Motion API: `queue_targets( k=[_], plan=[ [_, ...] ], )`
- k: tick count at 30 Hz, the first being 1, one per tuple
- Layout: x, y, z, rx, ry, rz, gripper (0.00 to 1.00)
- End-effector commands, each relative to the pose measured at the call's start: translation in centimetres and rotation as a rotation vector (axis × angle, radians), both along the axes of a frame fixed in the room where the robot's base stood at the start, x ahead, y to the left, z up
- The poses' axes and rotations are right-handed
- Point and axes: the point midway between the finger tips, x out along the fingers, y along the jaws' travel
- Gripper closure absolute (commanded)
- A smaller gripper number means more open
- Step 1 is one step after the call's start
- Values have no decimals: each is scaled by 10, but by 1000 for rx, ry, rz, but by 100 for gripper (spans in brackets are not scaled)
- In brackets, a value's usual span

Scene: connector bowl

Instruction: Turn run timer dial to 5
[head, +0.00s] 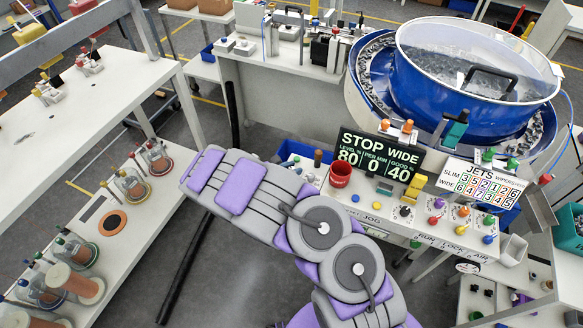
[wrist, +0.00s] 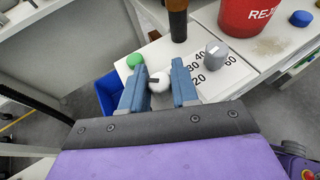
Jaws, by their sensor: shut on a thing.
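In the wrist view, my gripper (wrist: 159,72) has its two blue-grey fingers on either side of a round white knob (wrist: 160,83) with a dark mark on top. It is shut on this knob, at the near edge of a white panel (wrist: 232,82). Its label is hidden, so I cannot read its setting or confirm it is the run timer dial. A grey knob (wrist: 216,54) among the printed numbers 20, 30, 40 and 60 stands to the right, and a green knob (wrist: 135,60) to the left. In the head view my arm hides the gripper and white knob.
A red reject cup (head: 340,175) and a brown-handled item (head: 317,158) stand close beyond my gripper. A blue bin (wrist: 108,95) is at its left. A display (head: 378,164) reads STOP WIDE, 80, 0, 40. A blue bowl feeder (head: 455,90) stands at the back right.

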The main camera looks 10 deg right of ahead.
Motion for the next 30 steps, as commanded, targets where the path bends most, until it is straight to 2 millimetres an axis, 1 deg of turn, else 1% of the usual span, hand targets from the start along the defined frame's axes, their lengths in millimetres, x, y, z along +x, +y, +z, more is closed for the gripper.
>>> queue_targets(
  k=[3,4,10,17,20,23,26,30],
  plan=[
    [2,2,1,0,-3,6,100],
    [2,2,1,0,-3,6,70],
    [1,1,1,0,-2,5,50],
    [0,0,1,1,-2,3,50],
    [-1,3,3,1,-2,3,50],
    [-6,12,8,1,-3,5,50],
    [-14,27,16,0,-3,6,50],
    [-27,54,28,-1,-4,7,50]
  ],
)
